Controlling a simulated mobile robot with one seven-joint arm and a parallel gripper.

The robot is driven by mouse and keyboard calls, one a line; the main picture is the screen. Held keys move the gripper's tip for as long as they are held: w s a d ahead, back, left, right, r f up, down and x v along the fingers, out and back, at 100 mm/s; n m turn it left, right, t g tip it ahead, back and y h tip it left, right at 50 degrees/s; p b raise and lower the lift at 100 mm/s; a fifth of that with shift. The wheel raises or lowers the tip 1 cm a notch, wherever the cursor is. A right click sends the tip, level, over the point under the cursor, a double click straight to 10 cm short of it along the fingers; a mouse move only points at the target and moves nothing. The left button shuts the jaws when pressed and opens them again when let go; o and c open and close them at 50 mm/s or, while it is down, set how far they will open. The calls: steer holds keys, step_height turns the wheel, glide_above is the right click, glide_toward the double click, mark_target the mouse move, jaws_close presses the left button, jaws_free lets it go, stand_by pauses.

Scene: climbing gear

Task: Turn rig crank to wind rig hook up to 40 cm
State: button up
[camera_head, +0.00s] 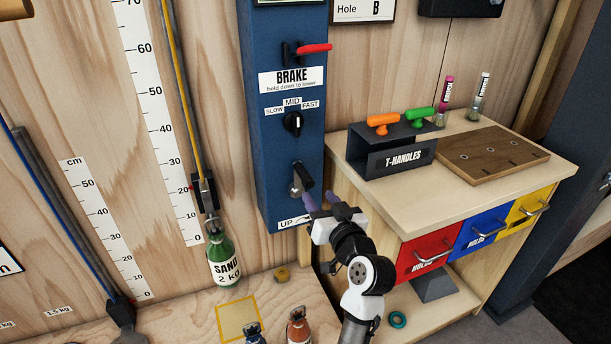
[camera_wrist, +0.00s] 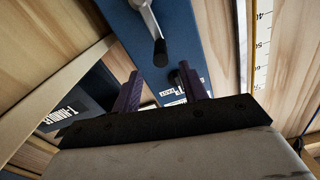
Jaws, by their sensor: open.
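The rig crank (camera_head: 297,186) is a silver arm with a black handle, low on the blue rig post above the "UP" label. In the wrist view the crank (camera_wrist: 147,17) is at the top, its black handle pointing toward the space between my fingers. My gripper (camera_head: 322,202) is open and empty, just right of and below the crank; its purple fingers (camera_wrist: 158,72) look apart from the handle. The black rig hook block (camera_head: 206,194) hangs on the yellow rope near the 20 cm mark. A green "SAND 2 kg" bottle (camera_head: 222,258) hangs under it.
Above the crank are the speed knob (camera_head: 293,124) near "MID" and the red brake lever (camera_head: 315,48). A wooden cabinet (camera_head: 480,188) with a T-handle rack (camera_head: 390,150) stands close on the right. More bottles and a yellow-edged square (camera_head: 238,319) are below the rope.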

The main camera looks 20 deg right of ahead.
mark_target(305, 177)
steer(key=w+p, duration=0.1)
steer(key=w, duration=0.8)
steer(key=shift+w+a+p, duration=0.2)
steer(key=shift+w+p, duration=0.15)
steer(key=shift+c, duration=0.2)
jaws_close()
